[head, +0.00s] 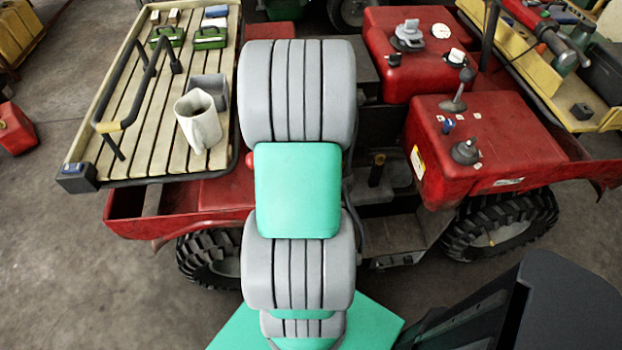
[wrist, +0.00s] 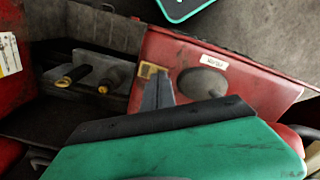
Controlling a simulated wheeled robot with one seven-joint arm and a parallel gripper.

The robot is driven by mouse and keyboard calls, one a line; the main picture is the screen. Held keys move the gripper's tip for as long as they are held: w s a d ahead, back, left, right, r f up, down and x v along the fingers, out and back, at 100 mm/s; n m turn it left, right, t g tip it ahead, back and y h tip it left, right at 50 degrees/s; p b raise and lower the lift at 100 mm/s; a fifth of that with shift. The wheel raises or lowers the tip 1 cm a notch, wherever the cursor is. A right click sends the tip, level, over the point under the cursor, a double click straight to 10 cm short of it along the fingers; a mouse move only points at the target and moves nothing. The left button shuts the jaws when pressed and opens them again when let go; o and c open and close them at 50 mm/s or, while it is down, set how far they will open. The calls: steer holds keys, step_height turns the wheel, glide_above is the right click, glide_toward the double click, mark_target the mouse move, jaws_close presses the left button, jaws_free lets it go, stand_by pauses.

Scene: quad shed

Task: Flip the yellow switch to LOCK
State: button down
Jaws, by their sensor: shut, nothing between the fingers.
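In the wrist view a small yellow piece (wrist: 148,69), which looks like the yellow switch, sits near the left edge of a red panel (wrist: 255,92). My gripper (wrist: 157,80) shows as narrow grey fingers, shut and empty, with their tips close to the yellow piece. I cannot tell whether they touch it. The tips partly cover it, and its position and any LOCK marking cannot be read. In the head view my arm hides the gripper and the yellow piece.
A grey oval knob (wrist: 202,83) and a small white label (wrist: 215,62) are on the red panel. Two yellow-tipped levers (wrist: 73,75) (wrist: 108,80) stand left of it. The slatted rack (head: 130,135) holds a white jug (head: 198,121); the red fender (head: 510,140) carries knobs and a lever.

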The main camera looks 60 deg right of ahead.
steer(key=shift+f+b, duration=0.35)
steer(key=shift+f, duration=0.2)
step_height(320, 180, up, 7)
steer(key=p, duration=0.5)
steer(key=shift+r+p, duration=0.1)
steer(key=shift+p, duration=0.2)
stand_by(0.3)
